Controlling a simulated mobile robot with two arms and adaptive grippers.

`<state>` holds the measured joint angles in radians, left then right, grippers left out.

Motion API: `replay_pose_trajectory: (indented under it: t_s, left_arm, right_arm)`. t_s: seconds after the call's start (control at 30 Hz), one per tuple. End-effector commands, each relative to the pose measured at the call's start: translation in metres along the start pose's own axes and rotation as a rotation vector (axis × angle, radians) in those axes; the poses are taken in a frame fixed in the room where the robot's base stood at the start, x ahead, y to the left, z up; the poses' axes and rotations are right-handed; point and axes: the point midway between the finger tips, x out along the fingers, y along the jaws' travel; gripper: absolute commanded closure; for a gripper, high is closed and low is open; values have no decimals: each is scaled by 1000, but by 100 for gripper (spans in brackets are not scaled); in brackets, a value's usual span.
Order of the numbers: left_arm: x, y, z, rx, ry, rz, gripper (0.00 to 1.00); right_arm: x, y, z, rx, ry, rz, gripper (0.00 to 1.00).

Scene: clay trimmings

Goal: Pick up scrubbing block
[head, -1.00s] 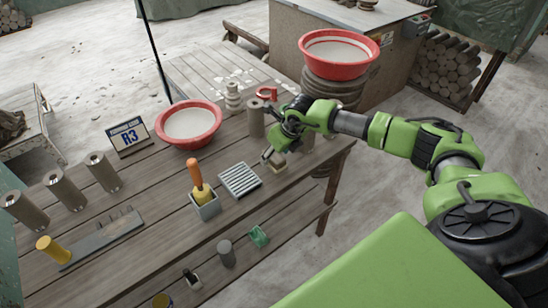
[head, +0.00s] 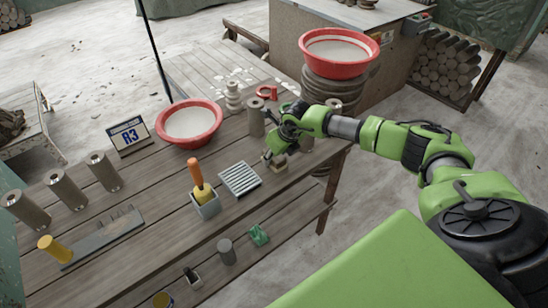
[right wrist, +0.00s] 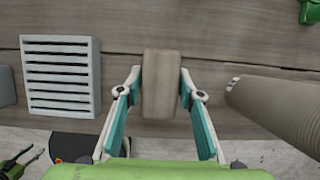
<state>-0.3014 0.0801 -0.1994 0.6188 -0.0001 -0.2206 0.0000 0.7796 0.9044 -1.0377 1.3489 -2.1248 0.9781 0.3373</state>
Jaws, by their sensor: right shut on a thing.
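The scrubbing block, a small tan-brown block (head: 278,168), is at the right part of the wooden table, just right of the slatted grey tray. In the right wrist view the block (right wrist: 161,88) stands upright in the picture between the two fingers. My right gripper (head: 272,158) is shut on it, with one teal-padded finger on each side in the wrist view (right wrist: 161,76). The block still appears at table level; I cannot tell whether it touches the wood. My left gripper is not in view.
The slatted tray (head: 240,179) lies close left of the gripper. A grey clay cylinder (right wrist: 275,108) is close on the right in the wrist view. A red bowl (head: 189,124), a holder with an orange-handled tool (head: 206,206) and a sign (head: 129,137) stand further left.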

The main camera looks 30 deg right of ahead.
Motion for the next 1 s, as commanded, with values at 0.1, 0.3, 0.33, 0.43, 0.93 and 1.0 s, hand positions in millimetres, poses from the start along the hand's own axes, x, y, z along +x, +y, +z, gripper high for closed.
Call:
replay_pose_trajectory:
  t_s: [0.1, 0.3, 0.33, 0.43, 0.93, 1.0]
  left_arm:
    - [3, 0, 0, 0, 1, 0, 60]
    - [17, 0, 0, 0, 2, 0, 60]
    - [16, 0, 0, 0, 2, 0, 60]
    - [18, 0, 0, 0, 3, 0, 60]
    - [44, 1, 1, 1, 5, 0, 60]
    - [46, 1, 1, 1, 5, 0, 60]
  right_arm:
    - [-4, 0, 2, 0, -3, 0, 88]
    - [-27, -1, 14, -1, -9, -1, 88]
    - [-33, 3, 13, -4, -5, 1, 88]
    - [-52, 15, 10, -5, -6, 1, 88]
    - [-134, 90, -19, -4, -5, 2, 88]
    - [-140, 96, -23, -3, -5, 2, 88]
